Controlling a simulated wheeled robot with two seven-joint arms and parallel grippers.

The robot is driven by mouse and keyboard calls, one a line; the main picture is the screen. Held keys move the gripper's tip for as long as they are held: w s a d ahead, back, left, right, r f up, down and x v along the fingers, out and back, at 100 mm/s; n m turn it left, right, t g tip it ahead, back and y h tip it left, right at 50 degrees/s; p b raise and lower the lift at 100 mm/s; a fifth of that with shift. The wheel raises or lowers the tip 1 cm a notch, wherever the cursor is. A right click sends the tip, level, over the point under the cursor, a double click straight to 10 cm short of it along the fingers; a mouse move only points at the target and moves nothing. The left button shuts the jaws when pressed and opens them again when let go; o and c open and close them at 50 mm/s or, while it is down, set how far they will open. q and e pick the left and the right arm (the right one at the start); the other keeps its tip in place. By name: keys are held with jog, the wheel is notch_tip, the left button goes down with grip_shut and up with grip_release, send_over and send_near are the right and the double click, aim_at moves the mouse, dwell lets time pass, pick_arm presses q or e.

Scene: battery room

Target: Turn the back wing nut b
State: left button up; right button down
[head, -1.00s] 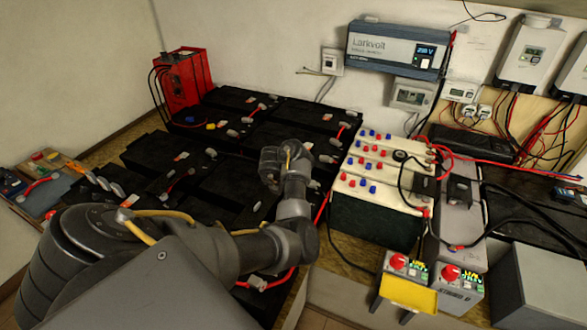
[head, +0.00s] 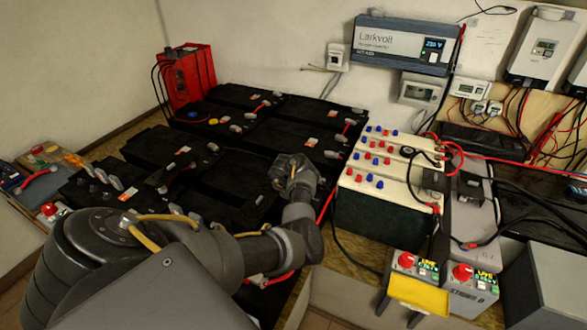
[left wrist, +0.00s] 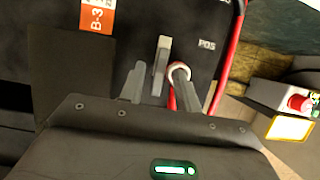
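In the left wrist view a grey upright tab, which looks like a wing nut (left wrist: 161,60), stands on a black battery (left wrist: 70,50) with an orange "B-3" label, beside the mark "POS". My left gripper (left wrist: 158,88) is open, with one finger on each side of the tab's line and the tab just beyond them. A pale ring and red cable show by the right finger. In the head view my left gripper (head: 290,172) is over the black batteries; its fingertips and the nut there are hidden. I cannot read which nut is b. My right gripper is not in view.
Several black batteries with grey nuts and red cables fill the bench. A white-topped battery (head: 365,205) with red and blue caps stands right of my gripper. Boxes with red buttons (head: 462,272) and a yellow plate (head: 417,295) sit at the front right. A red box (head: 186,78) stands behind.

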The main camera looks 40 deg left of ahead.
pick_arm(q)
jog(key=shift+c, duration=0.2)
grip_shut()
